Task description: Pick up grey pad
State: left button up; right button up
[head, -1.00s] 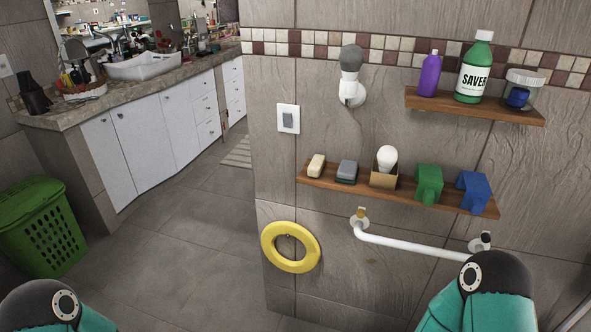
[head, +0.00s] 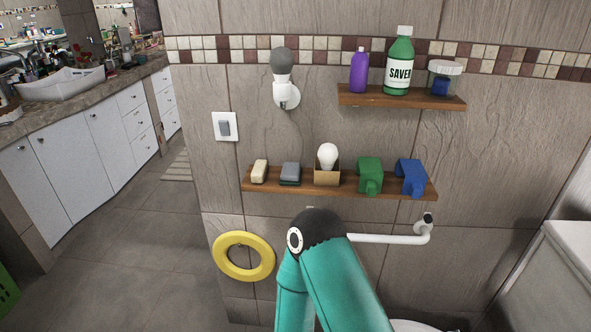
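The grey pad (head: 290,173) lies on the lower wooden shelf (head: 262,189). It is a small block, paler grey on top and darker below. It sits between a cream bar of soap (head: 259,171) on its left and an open cardboard box (head: 327,177) holding a white bulb (head: 328,156) on its right. Neither of my grippers is in view. Only a teal arm with a black joint shows at the bottom centre, below the shelf and clear of the pad in the picture.
Green (head: 370,174) and blue (head: 411,176) objects stand farther right on that shelf. Above are a lamp (head: 284,80) and a higher shelf (head: 400,99) with bottles. Below are a yellow ring (head: 243,257) and a white rail (head: 385,239). Open floor (head: 130,250) lies left.

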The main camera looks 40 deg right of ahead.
aim_at(291, 172)
jog(key=u, duration=0.2)
jog(key=i, duration=1.45)
jog(key=z, duration=3.35)
jog(key=k, duration=0.55)
jog(key=z, duration=0.15)
jog(key=i, duration=0.55)
jog(key=u, duration=0.45)
jog(key=k, duration=0.15)
jog(key=z, duration=0.3)
